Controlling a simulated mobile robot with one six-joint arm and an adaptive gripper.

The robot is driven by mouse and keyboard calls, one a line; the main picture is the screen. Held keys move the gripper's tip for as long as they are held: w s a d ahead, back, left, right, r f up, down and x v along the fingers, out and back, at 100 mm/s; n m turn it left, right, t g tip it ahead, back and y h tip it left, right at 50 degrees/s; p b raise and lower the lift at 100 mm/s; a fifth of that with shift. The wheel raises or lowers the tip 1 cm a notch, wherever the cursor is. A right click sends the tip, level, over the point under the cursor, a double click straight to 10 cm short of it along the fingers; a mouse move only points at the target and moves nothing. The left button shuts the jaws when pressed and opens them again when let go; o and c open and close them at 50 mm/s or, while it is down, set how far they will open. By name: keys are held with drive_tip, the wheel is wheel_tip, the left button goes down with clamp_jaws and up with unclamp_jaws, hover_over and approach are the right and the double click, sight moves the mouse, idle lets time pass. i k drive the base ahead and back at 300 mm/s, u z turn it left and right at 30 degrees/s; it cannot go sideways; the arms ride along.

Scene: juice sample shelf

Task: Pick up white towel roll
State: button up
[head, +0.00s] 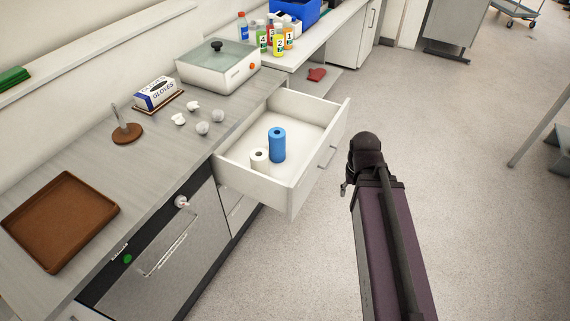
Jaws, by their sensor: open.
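The white towel roll (259,159) stands upright in the open white drawer (229,178), near its front left part. A taller blue roll (277,145) stands upright close beside it, to the right and slightly behind. My arm reaches up from the bottom right, over the floor. Only a small part of my gripper (345,188) shows at the arm's dark end, to the right of the drawer and apart from both rolls. My gripper is open and holds nothing that I can see; most of it is hidden behind my wrist.
The grey counter (155,190) holds a brown tray (60,222), a glove box (158,94), several small white knobs and a white appliance (219,72). Several bottles and a blue bin (296,12) stand farther back. The drawer front (318,165) juts into the aisle.

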sight(260, 167)
drive_tip(key=z, duration=0.45)
drive_tip(key=k, duration=1.2)
drive_tip(key=u, duration=0.95)
drive_tip(key=i, duration=1)
drive_tip(key=z, duration=0.15)
